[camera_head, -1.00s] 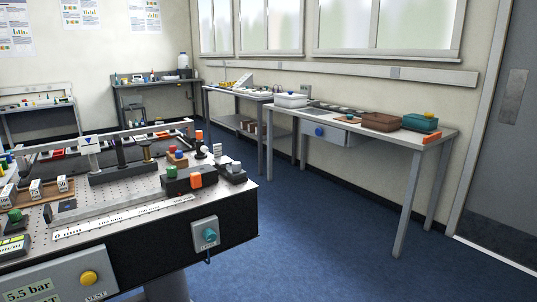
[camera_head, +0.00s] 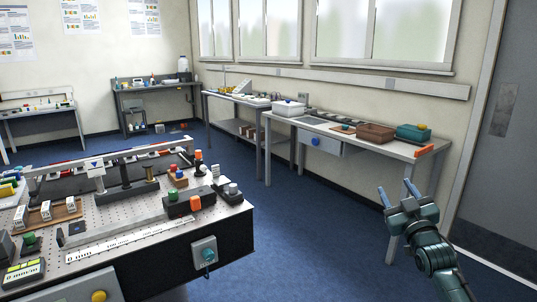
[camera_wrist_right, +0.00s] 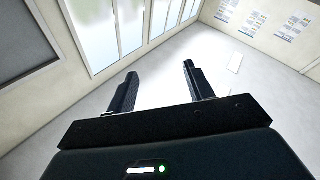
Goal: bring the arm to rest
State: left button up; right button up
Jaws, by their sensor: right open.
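My right gripper (camera_head: 398,196) is at the lower right of the head view, raised over the blue floor in front of the long side table. Its two fingers are apart with nothing between them. In the right wrist view the gripper (camera_wrist_right: 158,82) also shows open and empty, with the windows, wall and ceiling beyond it. My left gripper is not in the head view.
The long side table (camera_head: 375,150) with a brown box (camera_head: 375,131) and a teal box (camera_head: 413,132) runs along the wall. A grey door (camera_head: 500,170) is at the right. Blue floor (camera_head: 310,245) lies clear between the tables.

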jog(key=d+f+m+g+h, duration=0.2)
jog(key=d+f+g+h, duration=0.15)
jog(key=f, duration=0.35)
jog(key=s+a+f+g+y, duration=0.3)
jog(key=s+a+f, duration=0.5)
jog(key=f, duration=0.4)
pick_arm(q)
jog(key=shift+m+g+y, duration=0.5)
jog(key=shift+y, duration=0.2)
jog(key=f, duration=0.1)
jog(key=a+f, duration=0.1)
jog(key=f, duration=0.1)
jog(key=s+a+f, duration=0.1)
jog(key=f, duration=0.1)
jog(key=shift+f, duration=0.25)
pick_arm(e)
jog(key=s+a+f+g+y, duration=0.1)
jog(key=s+a+f, duration=0.3)
jog(key=s, duration=0.6)
jog(key=s+a+f+g+y, duration=0.1)
jog(key=s+a+f, duration=0.3)
jog(key=s, duration=0.6)
jog(key=s+a+f+g+y, duration=0.1)
jog(key=s+a+f, duration=0.3)
jog(key=s, duration=0.6)
jog(key=shift+a+g, duration=0.45)
jog(key=shift+a, duration=0.15)
